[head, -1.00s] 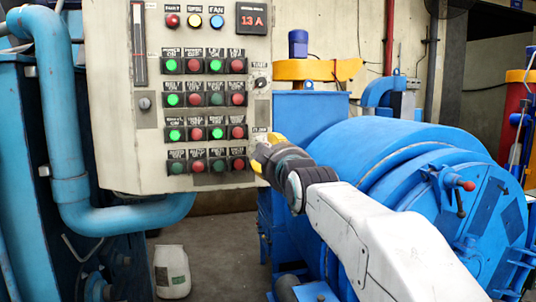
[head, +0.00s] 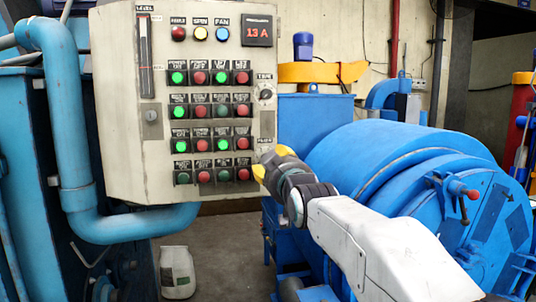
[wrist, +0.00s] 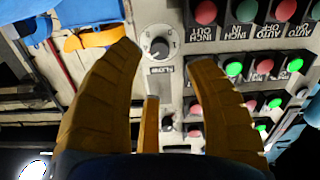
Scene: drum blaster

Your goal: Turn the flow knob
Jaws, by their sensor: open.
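The flow knob (wrist: 158,46) is a round dark knob on a pale dial with a white mark, on the panel's edge. In the wrist view it shows upside down, its label just below it. My gripper (wrist: 164,52) is open, with yellow fingers on both sides of the knob in that view and a shorter finger piece low between them. I cannot tell how far the fingertips are from the panel. In the head view my gripper (head: 268,162) is at the panel's lower right edge and hides the flow knob under its label.
The control panel (head: 120,179) carries rows of green and red buttons close left of my gripper. A large blue drum (head: 350,150) stands right of the panel.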

